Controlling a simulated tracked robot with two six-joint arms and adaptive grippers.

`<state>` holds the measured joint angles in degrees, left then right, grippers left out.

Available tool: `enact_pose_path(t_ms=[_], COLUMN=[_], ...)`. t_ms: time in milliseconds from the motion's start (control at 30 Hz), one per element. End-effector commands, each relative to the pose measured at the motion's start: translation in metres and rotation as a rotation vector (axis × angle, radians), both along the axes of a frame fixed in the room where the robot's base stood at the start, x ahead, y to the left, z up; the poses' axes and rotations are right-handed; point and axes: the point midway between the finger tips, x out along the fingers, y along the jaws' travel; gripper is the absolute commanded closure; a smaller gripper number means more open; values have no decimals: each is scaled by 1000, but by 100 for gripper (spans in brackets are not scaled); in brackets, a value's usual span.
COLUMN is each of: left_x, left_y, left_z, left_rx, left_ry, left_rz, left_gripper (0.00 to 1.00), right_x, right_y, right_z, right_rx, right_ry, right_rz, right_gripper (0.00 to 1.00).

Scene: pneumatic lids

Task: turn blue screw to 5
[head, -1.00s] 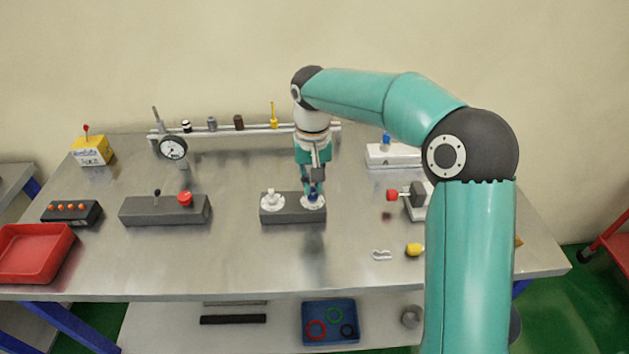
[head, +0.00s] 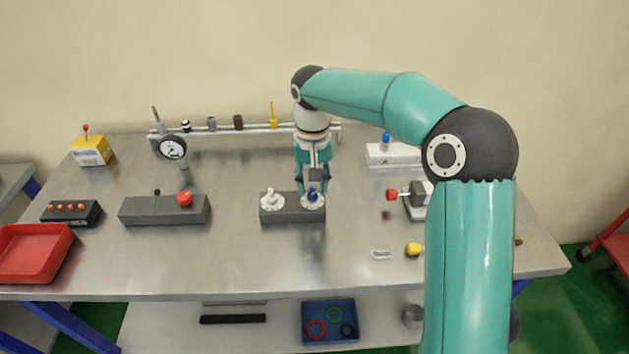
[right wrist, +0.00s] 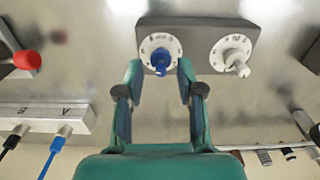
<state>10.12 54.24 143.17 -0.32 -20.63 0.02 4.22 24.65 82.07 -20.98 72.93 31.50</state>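The blue screw (head: 312,192) stands on a white round dial at the right end of a dark grey block (head: 291,215). In the right wrist view the blue screw (right wrist: 160,61) sits on its marked dial (right wrist: 160,43); the marks are too small to read. My right gripper (head: 312,184) is right at the screw. Its two fingers are spread in the right wrist view (right wrist: 160,72), one each side of the screw, with gaps between. A white screw (right wrist: 237,62) on its own dial is beside it. My left gripper is not in view.
A dark block with a red button (head: 184,198) lies to the left, and a gauge (head: 172,148) hangs from a rail behind. A red-knobbed fixture (head: 392,195) and a yellow piece (head: 413,249) are to the right. The table front is mostly clear.

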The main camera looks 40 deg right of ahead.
Motion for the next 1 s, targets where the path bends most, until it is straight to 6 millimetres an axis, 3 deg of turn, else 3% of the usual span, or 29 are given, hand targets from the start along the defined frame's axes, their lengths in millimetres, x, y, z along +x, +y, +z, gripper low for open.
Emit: enact_pose_path(t_ms=[267, 700, 1000], left_x=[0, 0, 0], left_y=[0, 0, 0], left_z=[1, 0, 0], left_rx=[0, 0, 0], left_ry=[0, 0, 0], left_rz=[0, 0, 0], left_gripper=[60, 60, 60], right_x=[1, 0, -1], right_y=[0, 0, 0], right_z=[18, 99, 119], right_rx=[0, -1, 0], right_ry=[-4, -3, 1], right_rz=[0, -1, 1], right_gripper=[63, 63, 63])
